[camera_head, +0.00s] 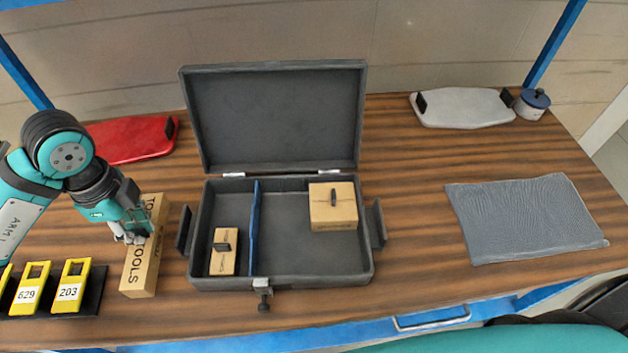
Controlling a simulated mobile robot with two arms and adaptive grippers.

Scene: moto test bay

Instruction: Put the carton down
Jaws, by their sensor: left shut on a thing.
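The gripper hides part of the carton's top. I cannot tell whether the carton's underside touches the table. My right gripper is not in view.
An open dark case (310,283) with a blue divider (254,230) holds a small box (224,262) and a larger box (320,215). Yellow numbered tags (72,280) stand left of the carton. A red panel (135,138), white panel (465,107), blue-lidded pot (532,104) and grey mat (525,220) lie around; table between case and mat is clear.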

